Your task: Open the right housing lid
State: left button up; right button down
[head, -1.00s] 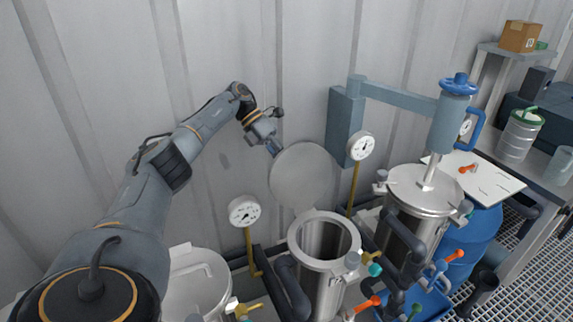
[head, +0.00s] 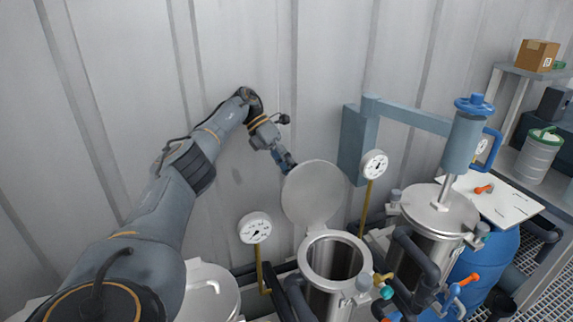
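A steel housing (head: 305,285) stands at the lower middle with its top open. Its round lid (head: 313,192) stands up, leaning back behind the opening, toward the wall. My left gripper (head: 287,163) is at the lid's upper left edge. I cannot tell whether it touches the lid, or whether its small fingers are open or shut. Another vessel with a lid lying flat (head: 210,290) is at the bottom left. A steel vessel with a flat lid (head: 440,208) stands at the right under a blue lifting arm. My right gripper is not in view.
White gauges (head: 255,228) (head: 374,163) stand on yellow stems beside the open housing. The blue arm (head: 410,115) and its post fill the space to the right. Pipes and coloured valves crowd the lower right. The corrugated wall (head: 330,60) is close behind.

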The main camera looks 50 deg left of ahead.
pick_arm(q)
jog(key=shift+v, duration=1.4)
